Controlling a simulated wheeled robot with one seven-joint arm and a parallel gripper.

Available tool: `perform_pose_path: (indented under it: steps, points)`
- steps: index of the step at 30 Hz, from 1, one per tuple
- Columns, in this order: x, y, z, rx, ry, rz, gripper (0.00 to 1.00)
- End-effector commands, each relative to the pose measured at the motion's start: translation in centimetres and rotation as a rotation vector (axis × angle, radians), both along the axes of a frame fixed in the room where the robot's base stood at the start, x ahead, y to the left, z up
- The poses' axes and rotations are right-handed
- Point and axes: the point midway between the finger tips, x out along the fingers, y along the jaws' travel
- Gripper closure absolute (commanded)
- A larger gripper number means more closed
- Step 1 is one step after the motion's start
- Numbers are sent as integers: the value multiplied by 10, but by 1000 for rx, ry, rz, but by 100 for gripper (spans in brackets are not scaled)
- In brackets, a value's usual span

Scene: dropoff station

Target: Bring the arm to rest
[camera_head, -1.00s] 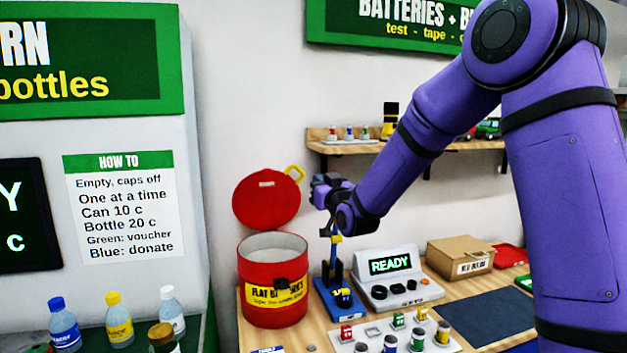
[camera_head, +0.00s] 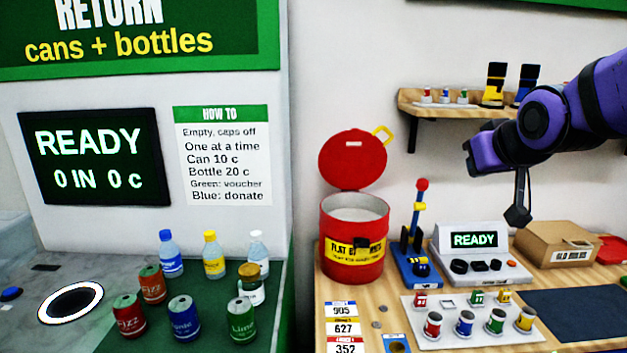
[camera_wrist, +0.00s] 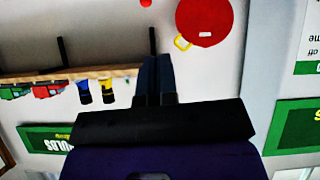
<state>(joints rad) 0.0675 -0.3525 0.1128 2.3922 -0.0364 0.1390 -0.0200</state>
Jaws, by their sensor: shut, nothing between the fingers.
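My gripper (camera_head: 518,214) hangs at the end of my purple arm, at the right of the head view, fingers pointing down. It is shut and empty. It appears in front of the wall, above the battery table, near the READY tester (camera_head: 478,252) and the cardboard box (camera_head: 556,243); I cannot tell its exact height. In the wrist view the dark fingers (camera_wrist: 155,75) are together, with the wall, the shelf and the red lid beyond them.
A red bin (camera_head: 352,262) with its lid raised, a blue stand with a red-knobbed lever (camera_head: 421,240) and a white tray of batteries (camera_head: 470,330) stand on the table. A wall shelf (camera_head: 450,110) is behind my arm. Bottles and cans stand on the green counter (camera_head: 265,335) at left.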

Motion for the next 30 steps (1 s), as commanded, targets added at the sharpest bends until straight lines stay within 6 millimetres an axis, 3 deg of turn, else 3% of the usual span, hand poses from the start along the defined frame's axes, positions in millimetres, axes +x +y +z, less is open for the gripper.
perform_pose_path:
  steps: [1,9,15,20,30]
  points:
    - [-23,-3,1,2,42,-12,100]
    - [-138,-17,-17,38,317,-68,100]
    - [-195,-21,-30,65,457,-85,100]
    - [-211,-21,-34,72,498,-87,100]
    - [-212,-21,-34,72,501,-87,100]
